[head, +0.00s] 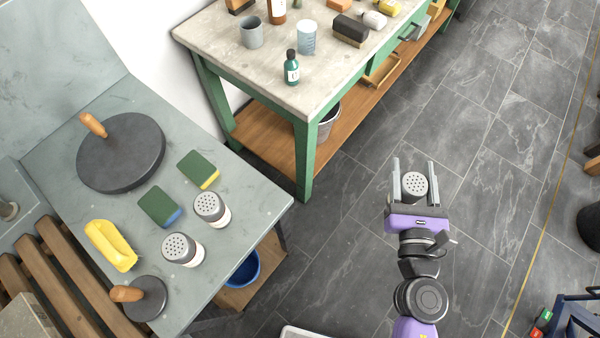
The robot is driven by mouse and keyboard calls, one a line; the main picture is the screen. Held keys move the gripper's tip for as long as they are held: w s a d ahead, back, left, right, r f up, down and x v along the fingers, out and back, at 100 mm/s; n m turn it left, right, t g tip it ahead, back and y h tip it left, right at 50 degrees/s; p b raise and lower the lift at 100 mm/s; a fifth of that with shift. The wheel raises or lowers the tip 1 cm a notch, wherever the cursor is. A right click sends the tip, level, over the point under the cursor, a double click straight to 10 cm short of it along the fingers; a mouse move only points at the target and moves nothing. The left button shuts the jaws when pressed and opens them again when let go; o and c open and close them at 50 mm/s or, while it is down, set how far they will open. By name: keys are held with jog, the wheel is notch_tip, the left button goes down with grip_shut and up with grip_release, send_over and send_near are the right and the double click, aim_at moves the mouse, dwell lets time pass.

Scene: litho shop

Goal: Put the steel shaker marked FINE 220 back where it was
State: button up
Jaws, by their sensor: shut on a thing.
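My gripper (413,165) is over the grey floor at the right, shut on a steel shaker (414,186) with a perforated top. The shaker sits between the two fingers, its top facing the camera; I cannot see any marking on it. Two similar shakers with perforated grey tops and pale labels stand on the grey-green stone bench at the left, one nearer the right edge (211,208) and one nearer the front (182,249). Their label text is too small to read. My gripper is well to the right of that bench, apart from both tables.
The left bench (245,188) also bears a large dark disc (121,152), a small one (144,298), two green sponges (159,206) and a yellow block (111,245). A green-legged table (270,80) with bottles, cups and brushes stands behind. Bare bench lies right of the shakers.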

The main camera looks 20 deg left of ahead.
jog(key=s+a+r+n+g+y+p, duration=0.25)
jog(key=a+r+y, duration=0.2)
jog(key=a, duration=0.75)
jog(key=s+a+r+n+g+y+p, duration=0.15)
jog(key=a+r+n+g+y, duration=0.35)
jog(key=a, duration=0.7)
jog(key=s+a+r+n+g+y+p, duration=0.1)
jog(key=s+a+r+n+y+p, duration=0.15)
jog(key=a+r, duration=0.75)
jog(key=a+f+b, duration=0.3)
jog(key=f+b, duration=0.4)
jog(key=f, duration=1.6)
jog(key=shift+w, duration=0.3)
jog(key=shift+f, duration=0.2)
jog(key=shift+f+b, duration=0.15)
jog(key=shift+b, duration=0.15)
jog(key=o, duration=1.4)
